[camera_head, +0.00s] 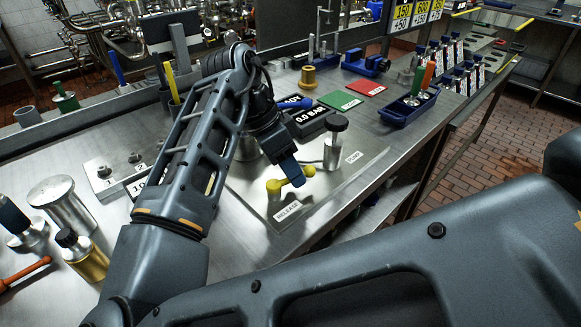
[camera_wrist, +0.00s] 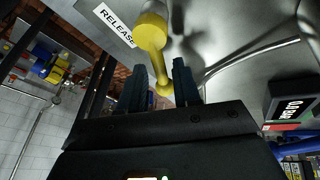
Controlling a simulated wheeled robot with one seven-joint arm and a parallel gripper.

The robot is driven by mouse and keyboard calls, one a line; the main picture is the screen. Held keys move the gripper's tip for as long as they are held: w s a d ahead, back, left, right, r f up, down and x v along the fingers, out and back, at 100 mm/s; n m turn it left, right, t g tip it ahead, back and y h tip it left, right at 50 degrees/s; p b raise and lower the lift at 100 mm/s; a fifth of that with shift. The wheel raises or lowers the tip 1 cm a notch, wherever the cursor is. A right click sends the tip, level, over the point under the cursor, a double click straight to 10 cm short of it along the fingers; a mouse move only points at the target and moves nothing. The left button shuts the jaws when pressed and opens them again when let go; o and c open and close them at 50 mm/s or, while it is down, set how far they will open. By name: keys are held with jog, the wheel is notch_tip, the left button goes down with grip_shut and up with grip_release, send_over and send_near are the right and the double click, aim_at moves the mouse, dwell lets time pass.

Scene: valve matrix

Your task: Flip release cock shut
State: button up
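The release cock is a yellow lever (camera_head: 274,186) with a rounded knob at each end, on a metal plate (camera_head: 255,208) beside a label reading RELEASE (camera_head: 288,211). In the wrist view the yellow lever (camera_wrist: 152,33) runs from its thick hub down to a smaller knob. My gripper (camera_head: 291,172) is at the lever, with a blue fingertip in front of its middle. In the wrist view my gripper (camera_wrist: 162,80) is open, one finger on each side of the lever's small end, with gaps visible. Whether either finger touches it I cannot tell.
A black-topped metal knob (camera_head: 336,123) stands behind the lever, with a 0.0 BAR gauge (camera_head: 311,118) near it. A blue tray (camera_head: 408,108) with coloured handles is at right. Metal cylinders (camera_head: 62,204) stand at left. The plate's front right is clear.

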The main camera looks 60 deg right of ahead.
jog(key=shift+o, duration=0.6)
jog(key=shift+r, duration=0.1)
jog(key=v, duration=0.7)
jog(key=shift+r, duration=0.25)
jog(key=shift+w+a, duration=0.1)
